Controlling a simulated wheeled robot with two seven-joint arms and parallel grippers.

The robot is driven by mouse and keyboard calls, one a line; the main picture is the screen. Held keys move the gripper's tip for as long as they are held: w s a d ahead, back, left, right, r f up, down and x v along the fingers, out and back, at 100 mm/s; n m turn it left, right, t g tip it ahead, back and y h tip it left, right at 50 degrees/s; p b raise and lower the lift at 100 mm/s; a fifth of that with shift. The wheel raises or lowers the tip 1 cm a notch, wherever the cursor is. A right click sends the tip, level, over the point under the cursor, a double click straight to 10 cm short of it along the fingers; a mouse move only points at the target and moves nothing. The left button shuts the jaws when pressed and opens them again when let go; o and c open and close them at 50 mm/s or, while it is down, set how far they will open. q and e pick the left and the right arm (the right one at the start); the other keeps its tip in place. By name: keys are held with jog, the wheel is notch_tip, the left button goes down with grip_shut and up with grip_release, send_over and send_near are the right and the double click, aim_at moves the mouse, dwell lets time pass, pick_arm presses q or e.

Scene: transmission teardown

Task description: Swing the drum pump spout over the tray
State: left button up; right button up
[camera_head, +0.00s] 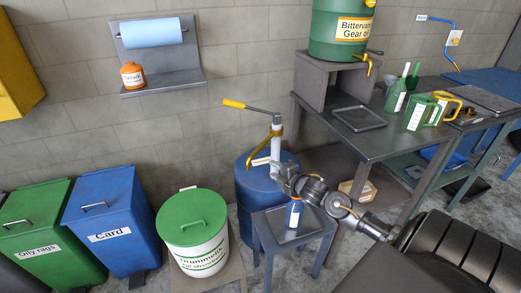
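The drum pump (276,146) stands upright on the blue drum (247,205). It has a pale column, a lever with a yellow grip pointing left, and a yellow curved part, apparently the spout (266,159), at the left of the column. My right gripper (281,172) is at the lower part of the column, by the drum top. Its fingers are too small and overlapped to tell whether they are open or touch the pump. A grey tray-like top (290,237) on a small stand in front of the drum holds a blue bottle (295,213). My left gripper is out of view.
A green-lidded white bin (200,250) stands left of the drum, beside blue (115,225) and green (45,240) bins. A workbench (385,143) at right carries a shallow tray (358,119), green jugs and a green oil drum (338,30) on a raised stand.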

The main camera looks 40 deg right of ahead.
aim_at(261, 146)
jog(key=shift+n+t, duration=0.5)
jog(key=shift+n, duration=0.4)
jog(key=w+d, duration=0.1)
jog(key=w, duration=0.3)
jog(key=w+d+r, duration=0.1)
jog(key=w, duration=0.3)
jog(key=w+d, duration=0.1)
jog(key=w, duration=0.3)
jog(key=shift+w+r+p, duration=0.25)
jog(key=shift+w+p, duration=0.05)
jog(key=shift+p, duration=0.05)
grip_shut()
